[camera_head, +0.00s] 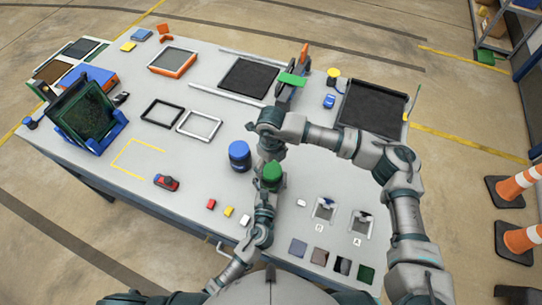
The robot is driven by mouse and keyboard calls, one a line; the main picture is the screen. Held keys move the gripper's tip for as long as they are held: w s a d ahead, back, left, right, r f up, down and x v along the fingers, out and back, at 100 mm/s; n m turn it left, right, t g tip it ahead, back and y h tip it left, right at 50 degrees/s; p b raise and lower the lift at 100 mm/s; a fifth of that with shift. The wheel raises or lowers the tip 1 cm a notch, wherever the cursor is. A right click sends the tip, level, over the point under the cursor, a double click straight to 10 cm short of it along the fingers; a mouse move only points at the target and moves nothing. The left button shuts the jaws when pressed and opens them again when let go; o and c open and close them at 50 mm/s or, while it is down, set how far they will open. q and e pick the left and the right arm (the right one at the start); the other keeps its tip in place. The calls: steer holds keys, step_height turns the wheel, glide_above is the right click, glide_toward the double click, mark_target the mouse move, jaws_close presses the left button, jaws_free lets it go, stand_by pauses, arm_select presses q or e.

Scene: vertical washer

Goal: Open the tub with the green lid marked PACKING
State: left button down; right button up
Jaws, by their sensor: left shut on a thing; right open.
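The tub with the green lid (271,172) stands near the table's middle front, just right of a blue tub (239,155). Any PACKING marking is too small to read. My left gripper (268,190) comes up from the front and is shut on the green-lidded tub, low on its side; its fingers are mostly hidden. My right gripper (269,154) hangs from the bent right arm, pointing down just above the green lid. It is open, and I cannot tell whether it touches the lid.
Small red (211,204), yellow (228,211) and white blocks lie left of my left forearm. A red-and-dark tool (166,182) lies further left. Metal fixtures (323,210) and coloured squares sit at the right front. Frames, trays and a grey device with a green part (292,80) stand behind.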

steer(key=shift+f, duration=0.9)
steer(key=c, duration=1.2)
steer(key=shift+n, duration=0.3)
steer(key=shift+r, duration=0.15)
steer(key=shift+r, duration=1.05)
steer(key=shift+r, duration=0.1)
